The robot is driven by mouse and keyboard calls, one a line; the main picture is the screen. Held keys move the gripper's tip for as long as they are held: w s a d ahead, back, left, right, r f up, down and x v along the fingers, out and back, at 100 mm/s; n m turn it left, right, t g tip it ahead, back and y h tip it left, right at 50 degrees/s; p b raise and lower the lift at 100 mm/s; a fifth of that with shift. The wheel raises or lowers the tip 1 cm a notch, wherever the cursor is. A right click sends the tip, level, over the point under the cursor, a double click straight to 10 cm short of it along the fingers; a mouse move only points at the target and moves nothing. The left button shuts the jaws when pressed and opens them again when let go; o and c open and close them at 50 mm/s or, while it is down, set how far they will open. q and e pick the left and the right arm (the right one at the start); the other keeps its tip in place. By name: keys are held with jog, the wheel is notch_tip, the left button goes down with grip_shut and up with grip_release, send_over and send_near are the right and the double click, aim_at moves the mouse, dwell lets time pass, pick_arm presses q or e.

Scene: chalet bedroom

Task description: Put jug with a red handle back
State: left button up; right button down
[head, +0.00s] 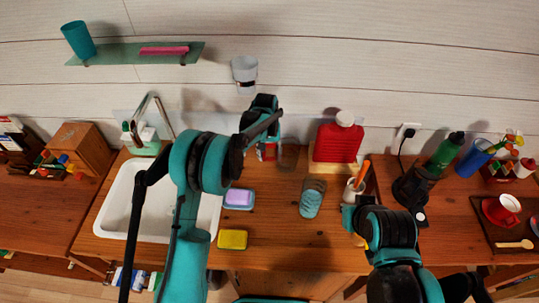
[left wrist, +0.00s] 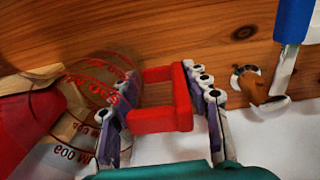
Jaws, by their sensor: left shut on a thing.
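The jug is clear, with red measuring marks (left wrist: 95,95) and a red handle (left wrist: 183,97) in the left wrist view. In the head view its clear body (head: 289,157) shows faintly at the back of the wooden counter, left of a red canister. My left gripper (head: 266,140) is over the handle there. In the left wrist view the left gripper (left wrist: 163,98) has its fingers on either side of the red handle and is shut on it. I cannot tell whether the jug touches the counter. My right gripper (head: 352,218) is at the lower right, near a white pot; its opening is unclear.
The red canister (head: 337,143) stands close to the jug's right. A white sink (head: 110,215) lies left, with a purple sponge (head: 239,197) and yellow sponge (head: 232,239) beside it. A glass shelf (head: 115,55) is above. The white pot (head: 353,190) holds utensils.

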pick_arm(q)
jog(key=o, duration=1.5)
jog(key=shift+f, duration=0.1)
jog(key=shift+c, duration=0.2)
